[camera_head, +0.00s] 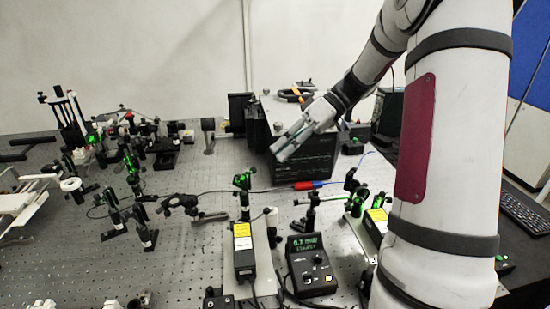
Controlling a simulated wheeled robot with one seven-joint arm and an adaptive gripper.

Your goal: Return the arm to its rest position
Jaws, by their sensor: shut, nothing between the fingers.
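My gripper (290,143) is shut and empty. It is at the end of my white and grey arm, which comes in from the upper right and slopes down to the left. The gripper is in front of and above a black box-shaped instrument (305,165) and hides part of it. I cannot tell whether the fingertips touch the box or are apart from it.
A perforated optical table (180,262) carries several posts and mounts at the left. A power meter (311,265) and a black box with a yellow label (243,255) stand in front. A keyboard (524,209) lies at the right.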

